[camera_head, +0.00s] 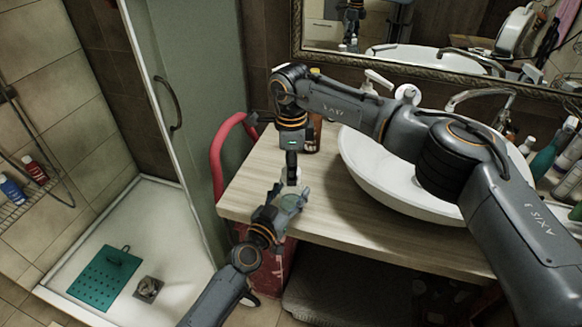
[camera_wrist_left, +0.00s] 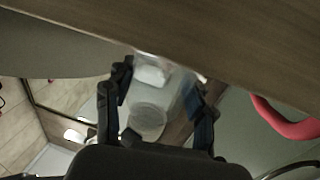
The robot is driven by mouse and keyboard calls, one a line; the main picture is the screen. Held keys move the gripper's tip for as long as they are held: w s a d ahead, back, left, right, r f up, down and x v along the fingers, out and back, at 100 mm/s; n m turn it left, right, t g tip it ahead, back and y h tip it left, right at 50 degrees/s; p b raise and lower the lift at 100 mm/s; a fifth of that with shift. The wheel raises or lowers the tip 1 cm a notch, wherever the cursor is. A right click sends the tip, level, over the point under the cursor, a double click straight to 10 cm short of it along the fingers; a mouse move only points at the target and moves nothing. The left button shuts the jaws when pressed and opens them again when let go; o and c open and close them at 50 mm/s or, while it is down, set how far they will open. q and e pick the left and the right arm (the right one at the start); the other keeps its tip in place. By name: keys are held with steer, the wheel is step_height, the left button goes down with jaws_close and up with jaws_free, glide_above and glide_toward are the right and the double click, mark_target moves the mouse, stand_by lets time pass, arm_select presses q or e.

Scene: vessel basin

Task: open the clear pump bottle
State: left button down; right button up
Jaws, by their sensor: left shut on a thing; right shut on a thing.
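The clear pump bottle (camera_head: 289,202) is just off the front left edge of the wooden counter, with a white top (camera_head: 291,177) at its upper end. My left gripper (camera_head: 287,199) comes from below and is shut on the bottle's body. In the left wrist view the bottle (camera_wrist_left: 149,116) is between the two fingers, with a whitish part (camera_wrist_left: 152,70) at its far end. My right gripper (camera_head: 291,168) points down from above and is shut on the top of the bottle. Its fingers hide much of the pump, and I cannot tell whether the top is apart from the body.
The wooden counter (camera_head: 262,192) carries a white basin (camera_head: 372,182) to the right and a brown bottle (camera_head: 314,135) behind my right gripper. A red curved rail (camera_head: 216,157) stands at the counter's left end. Toiletries (camera_head: 545,160) crowd the far right. The shower floor is at left.

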steer(key=n, duration=0.6)
steer(key=shift+n, duration=0.3)
steer(key=n, duration=0.3)
steer(key=shift+n, duration=0.4)
steer(key=n, duration=0.3)
steer(key=shift+n, duration=0.3)
steer(key=shift+r, duration=0.2)
steer(key=shift+r, duration=1)
steer(key=shift+r, duration=2)
arm_select(q)
steer(key=shift+c, duration=2)
jaws_free()
